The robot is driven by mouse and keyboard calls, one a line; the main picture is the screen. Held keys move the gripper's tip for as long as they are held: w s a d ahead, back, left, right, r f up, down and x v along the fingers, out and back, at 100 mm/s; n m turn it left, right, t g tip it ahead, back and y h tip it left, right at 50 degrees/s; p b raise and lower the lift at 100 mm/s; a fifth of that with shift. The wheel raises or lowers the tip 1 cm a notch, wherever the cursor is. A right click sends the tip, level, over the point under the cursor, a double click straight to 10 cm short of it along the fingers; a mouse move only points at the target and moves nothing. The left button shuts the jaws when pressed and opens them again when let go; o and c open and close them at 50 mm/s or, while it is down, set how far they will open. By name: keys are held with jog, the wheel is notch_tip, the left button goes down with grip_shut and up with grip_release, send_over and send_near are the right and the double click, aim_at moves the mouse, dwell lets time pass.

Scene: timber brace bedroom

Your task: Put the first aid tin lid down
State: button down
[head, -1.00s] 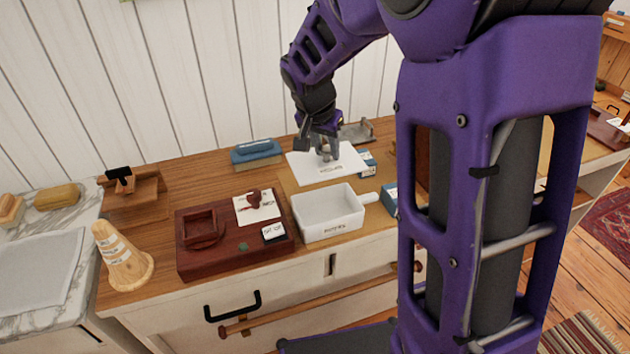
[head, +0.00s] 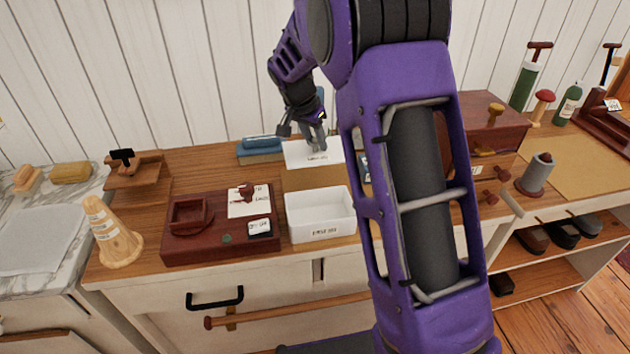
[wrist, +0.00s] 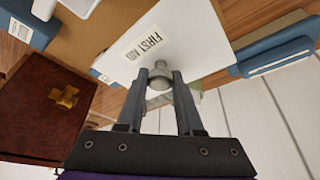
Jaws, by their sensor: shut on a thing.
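The first aid tin lid (head: 301,153) is a white rectangular plate with a "FIRST AID" label and a grey knob. It shows large in the wrist view (wrist: 185,30). My gripper (head: 316,146) is shut on the lid's knob (wrist: 160,77), with one finger on each side. The lid is at the back of the wooden counter, near the wall; I cannot tell whether it touches the counter. The white open tin (head: 320,230), labelled on its front, stands nearer the counter's front. My arm hides the area to its right.
A dark red wooden box (head: 205,243) with a stamp and cards stands left of the tin. A blue-topped brush-like block (head: 260,150) is close to the lid's left. A wooden cone (head: 112,238) stands at the counter's left end. Bare counter (head: 300,179) shows between tin and lid.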

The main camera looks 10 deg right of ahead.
aim_at(318, 179)
jog(key=shift+f+b, duration=0.85)
jog(key=shift+f, duration=4.2)
jog(key=c, duration=0.6)
grip_release()
jog(key=shift+r, duration=0.1)
jog(key=shift+o, duration=0.2)
jog(key=shift+r, duration=0.1)
jog(key=shift+r+p, duration=0.25)
jog(key=shift+p, duration=0.15)
jog(key=p+v, duration=0.1)
jog(key=v, duration=1)
jog(key=shift+s+a+r, duration=0.1)
jog(key=shift+r, duration=0.15)
